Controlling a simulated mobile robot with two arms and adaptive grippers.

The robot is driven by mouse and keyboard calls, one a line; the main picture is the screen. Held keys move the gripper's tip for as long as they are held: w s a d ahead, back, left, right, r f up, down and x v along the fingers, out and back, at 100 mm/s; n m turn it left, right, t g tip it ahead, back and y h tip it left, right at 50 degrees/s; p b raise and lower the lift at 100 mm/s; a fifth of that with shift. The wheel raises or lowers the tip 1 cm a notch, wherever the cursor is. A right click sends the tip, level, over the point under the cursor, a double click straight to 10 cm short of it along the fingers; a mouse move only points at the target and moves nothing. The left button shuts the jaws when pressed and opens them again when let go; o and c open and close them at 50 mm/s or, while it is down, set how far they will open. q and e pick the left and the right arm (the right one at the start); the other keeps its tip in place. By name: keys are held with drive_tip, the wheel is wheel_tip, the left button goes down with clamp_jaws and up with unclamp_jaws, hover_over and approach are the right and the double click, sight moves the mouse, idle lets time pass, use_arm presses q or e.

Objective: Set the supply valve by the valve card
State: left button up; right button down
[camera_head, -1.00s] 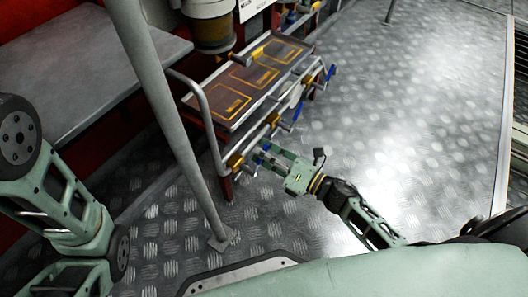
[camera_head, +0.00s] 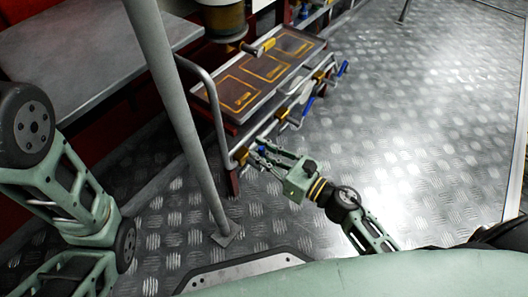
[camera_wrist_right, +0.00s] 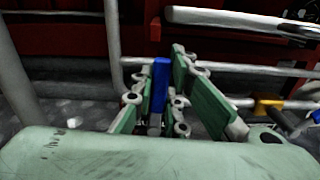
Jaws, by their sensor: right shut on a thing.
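My right gripper (camera_head: 258,154) is at the near lower end of a pipe rack (camera_head: 213,122), beside a brass valve body (camera_head: 241,155). It is shut on a blue valve handle (camera_head: 262,150). In the right wrist view the blue handle (camera_wrist_right: 159,84) stands upright between the green fingers. More valves with blue handles (camera_head: 308,106) (camera_head: 343,68) sit along the same side of the rack, farther away. I cannot make out a valve card. My left arm shows at the left, but its gripper is out of view.
A grey post (camera_head: 176,110) stands left of the rack. A grey bench (camera_head: 85,62) is at the upper left. The rack's dark top (camera_head: 225,75) has yellow outlines. A brass-bottomed cylinder (camera_head: 224,22) hangs behind it. The patterned metal floor (camera_head: 420,120) at the right is clear.

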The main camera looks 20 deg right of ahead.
drive_tip(key=shift+s+a+f+n, duration=0.1)
drive_tip(key=shift+s+a+n, duration=0.1)
drive_tip(key=shift+n, duration=0.2)
drive_tip(key=c, duration=1.7)
unclamp_jaws()
drive_tip(key=v, duration=1.2)
drive_tip(key=shift+d, duration=0.1)
